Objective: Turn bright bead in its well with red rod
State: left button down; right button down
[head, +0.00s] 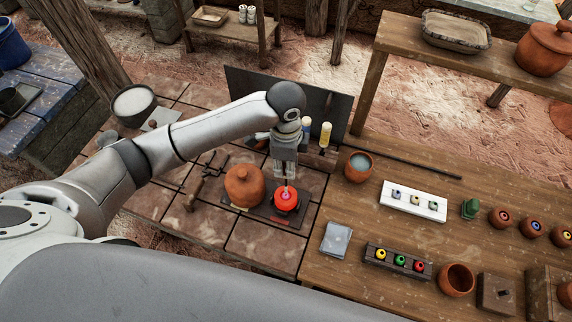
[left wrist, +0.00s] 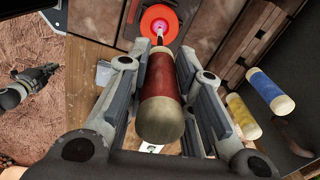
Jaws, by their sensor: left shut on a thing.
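My left gripper (head: 284,172) points down over the paved hearth. In the left wrist view its fingers (left wrist: 165,95) are shut around the red rod (left wrist: 163,85), which has pale ends. The rod's thin tip reaches down to the glowing orange-red well (head: 287,203), also in the left wrist view (left wrist: 151,30). A bright pinkish spot (left wrist: 159,27), apparently the bead, shows in the well at the tip. I cannot tell whether the tip touches it. My right gripper (left wrist: 35,85) shows at the left edge of the left wrist view, too small to read.
A lidded clay pot (head: 243,186) stands just left of the well. A dark upright panel (head: 250,86) is behind, with yellow (head: 325,134) and blue (left wrist: 268,88) rods near it. On the wooden table are a white bead tray (head: 413,212), a dark bead rack (head: 380,266) and clay cups.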

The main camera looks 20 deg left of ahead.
pick_arm(q)
jog(key=shift+r, duration=0.2)
jog(key=shift+r, duration=1.6)
